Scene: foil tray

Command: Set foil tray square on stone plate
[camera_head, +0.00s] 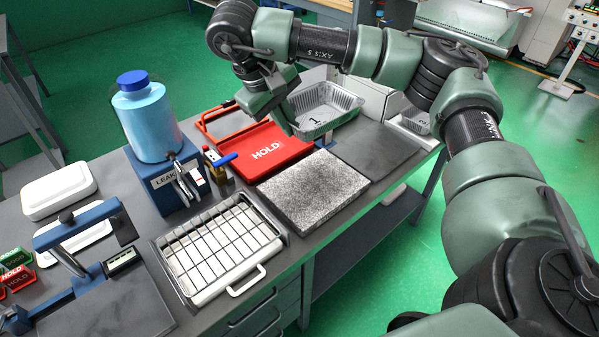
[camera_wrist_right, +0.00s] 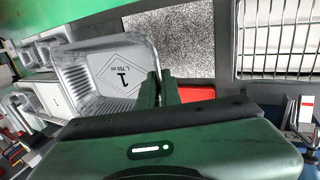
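The foil tray (camera_head: 325,108) is silver with a "1" label on its base. My right gripper (camera_head: 290,122) is shut on its near wall and holds it tilted, apparently above the back of the bench. The right wrist view shows the tray (camera_wrist_right: 85,78) left of the closely spaced fingers (camera_wrist_right: 160,88). The speckled grey stone plate (camera_head: 314,190) lies bare on the bench, nearer the front than the tray. It also shows in the right wrist view (camera_wrist_right: 175,42), beyond the fingers. The tray and plate are apart. My left gripper is out of view.
A red HOLD tray (camera_head: 262,150) lies behind the stone plate and a dark slab (camera_head: 395,152) right of it. A wire-rack tray (camera_head: 215,245) is at left, with a blue bottle (camera_head: 150,118) on a blue stand behind. Another foil tray (camera_head: 416,121) stands far right.

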